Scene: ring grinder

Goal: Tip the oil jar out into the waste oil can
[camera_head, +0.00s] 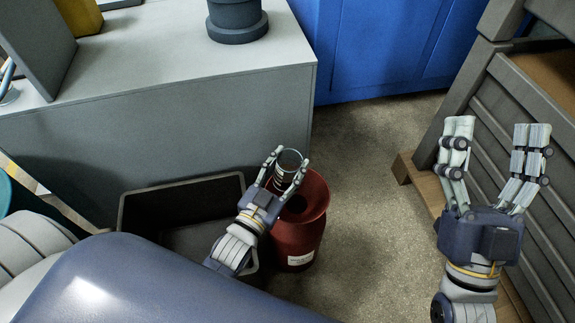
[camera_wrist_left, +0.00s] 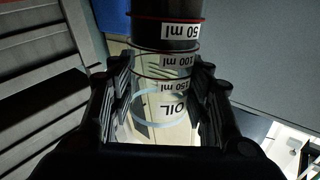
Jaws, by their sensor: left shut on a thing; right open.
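The clear oil jar (camera_head: 289,157) is between the fingers of my left gripper (camera_head: 287,164), which is shut on it. In the left wrist view the jar (camera_wrist_left: 165,65) shows an OIL label, volume marks that read upside down, and dark oil at the 50 ml end. The red waste oil can (camera_head: 296,240) stands on the floor with its round mouth open. The jar appears above the can's far side in the picture; its exact tilt and height are unclear. No oil stream shows. My right gripper (camera_head: 496,130) is open and empty at the right.
A grey cabinet (camera_head: 170,110) stands behind the can. An open dark bin (camera_head: 183,190) sits left of the can. A slatted crate (camera_head: 535,80) on a wooden pallet stands at right. Bare floor (camera_head: 370,190) lies between can and crate.

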